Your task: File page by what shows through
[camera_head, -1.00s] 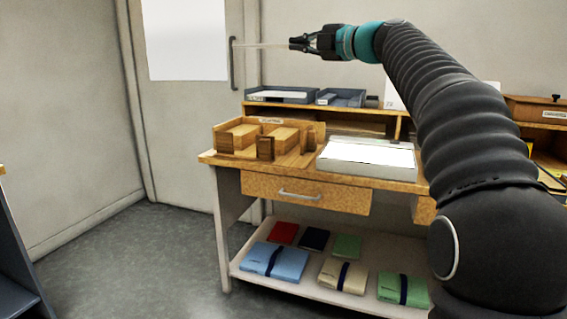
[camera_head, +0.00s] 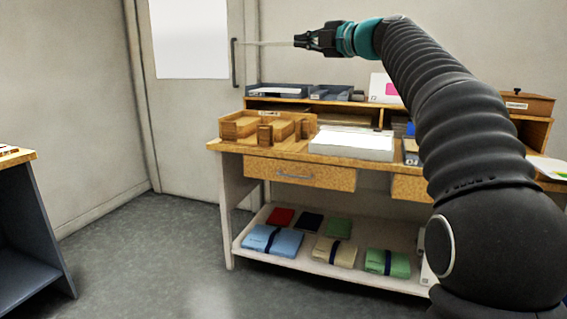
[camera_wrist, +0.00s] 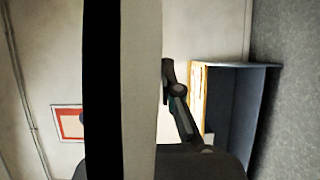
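My gripper (camera_head: 299,41) is shut on a thin pale page (camera_head: 264,43), seen almost edge-on in the head view and held level, high in front of the door. In the wrist view the page (camera_wrist: 141,90) is a pale band beside a black band, with a gripper finger (camera_wrist: 178,105) to its right. What is on the page cannot be read. A wooden sorter (camera_head: 240,129) with compartments stands on the desk at the left. A flat white-topped box (camera_head: 352,144) lies to its right. Grey trays (camera_head: 280,91) stand on the raised shelf behind.
The wooden desk (camera_head: 230,146) has drawers and a lower shelf with several folders (camera_head: 271,240). A card with a pink square (camera_head: 383,88) and a labelled wooden box (camera_head: 527,103) stand at the right. Another table (camera_head: 25,155) is at the left edge. The floor between is clear.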

